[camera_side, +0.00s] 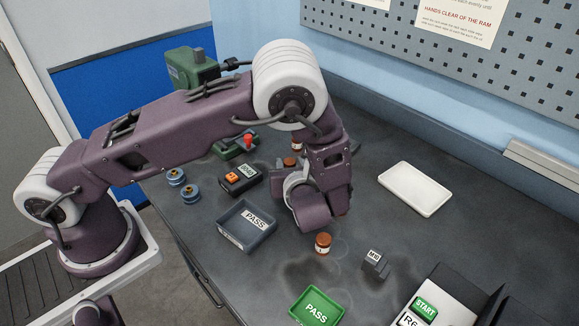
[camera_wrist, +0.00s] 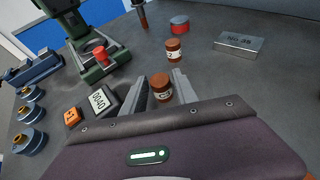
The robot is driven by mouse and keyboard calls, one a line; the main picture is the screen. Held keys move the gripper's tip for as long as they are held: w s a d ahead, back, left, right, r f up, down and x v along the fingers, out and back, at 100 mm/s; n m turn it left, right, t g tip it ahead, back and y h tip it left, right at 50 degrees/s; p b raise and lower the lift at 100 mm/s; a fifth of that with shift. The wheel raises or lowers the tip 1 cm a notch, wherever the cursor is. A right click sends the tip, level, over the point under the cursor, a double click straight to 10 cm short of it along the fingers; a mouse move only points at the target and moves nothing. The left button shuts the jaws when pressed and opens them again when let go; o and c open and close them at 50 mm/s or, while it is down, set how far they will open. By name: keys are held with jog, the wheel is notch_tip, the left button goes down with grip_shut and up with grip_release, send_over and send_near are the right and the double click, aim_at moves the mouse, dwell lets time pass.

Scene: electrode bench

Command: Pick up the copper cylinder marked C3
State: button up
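A copper cylinder (camera_wrist: 161,90) with a pale label stands between the fingers of my gripper (camera_wrist: 161,86) in the wrist view. Its label starts with C; the rest is too small to read surely. The fingers are apart, one on each side of it, and I cannot tell whether they touch it. A second copper cylinder (camera_wrist: 173,52), marked with a 2, stands just beyond. In the side view my gripper is mostly hidden behind my wrist; a copper cylinder (camera_side: 290,161) shows beside it, with another (camera_side: 297,146) behind. A further copper cylinder (camera_side: 323,244) stands nearer the front.
A green press (camera_wrist: 97,50) stands to the left, beside a black box with an orange top (camera_side: 238,178) and several blue spools (camera_wrist: 30,115). A grey PASS tray (camera_side: 236,240) and a white tray (camera_side: 414,188) lie on the bench. A metal block (camera_wrist: 238,43) lies right.

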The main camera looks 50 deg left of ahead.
grip_shut()
jog(key=shift+r, duration=0.1)
